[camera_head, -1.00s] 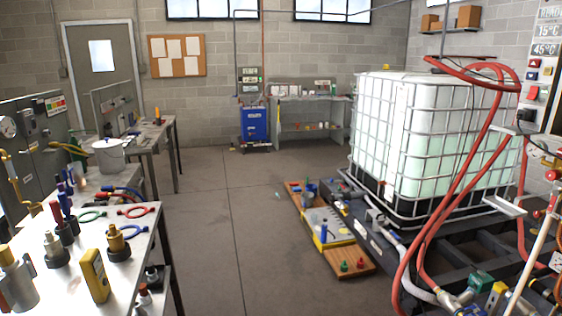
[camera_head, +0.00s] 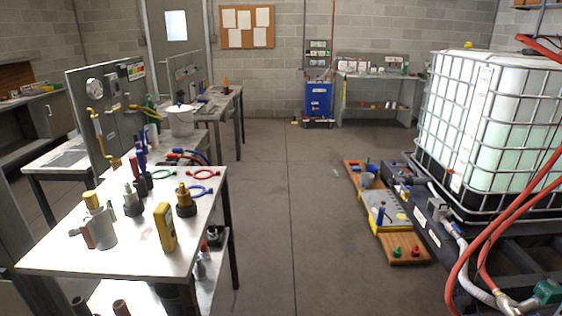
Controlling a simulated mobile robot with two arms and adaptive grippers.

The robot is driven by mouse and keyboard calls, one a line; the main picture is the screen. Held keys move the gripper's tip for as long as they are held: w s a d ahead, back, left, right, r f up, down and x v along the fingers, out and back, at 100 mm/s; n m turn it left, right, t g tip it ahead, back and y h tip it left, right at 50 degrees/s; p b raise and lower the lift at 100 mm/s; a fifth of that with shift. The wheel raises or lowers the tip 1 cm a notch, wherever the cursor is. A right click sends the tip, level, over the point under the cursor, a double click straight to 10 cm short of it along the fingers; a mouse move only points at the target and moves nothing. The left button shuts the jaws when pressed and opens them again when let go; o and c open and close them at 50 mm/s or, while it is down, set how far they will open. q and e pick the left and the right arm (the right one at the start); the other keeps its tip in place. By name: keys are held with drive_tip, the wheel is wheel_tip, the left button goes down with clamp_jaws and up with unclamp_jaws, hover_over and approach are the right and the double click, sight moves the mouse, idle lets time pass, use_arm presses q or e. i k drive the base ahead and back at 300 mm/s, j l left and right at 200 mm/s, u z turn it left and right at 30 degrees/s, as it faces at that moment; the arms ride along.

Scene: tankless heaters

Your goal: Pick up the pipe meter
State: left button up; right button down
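A yellow handheld meter (camera_head: 165,228) with a dark face stands upright near the front of the white-topped table (camera_head: 130,262) at the left. It is the likeliest pipe meter in view, but I cannot be sure. Brass-topped fittings (camera_head: 186,202) stand just behind and to its right, and a grey cylindrical piece with a yellow top (camera_head: 98,228) stands to its left. Neither of my grippers is in view.
A clear concrete floor aisle (camera_head: 280,220) runs right of the table. A wooden board with a yellow-grey unit (camera_head: 385,212) lies on the floor. A caged white tank (camera_head: 490,130) and red hoses (camera_head: 500,240) fill the right. A blue cabinet (camera_head: 318,100) stands at the back.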

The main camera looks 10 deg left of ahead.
sight(163, 215)
drive_tip(key=i+j, duration=0.1)
drive_tip(key=i, duration=0.15)
drive_tip(key=i+j+u, duration=0.1)
drive_tip(key=i+u, duration=0.2)
drive_tip(key=i, duration=0.15)
drive_tip(key=i+u, duration=0.3)
drive_tip(key=i, duration=0.15)
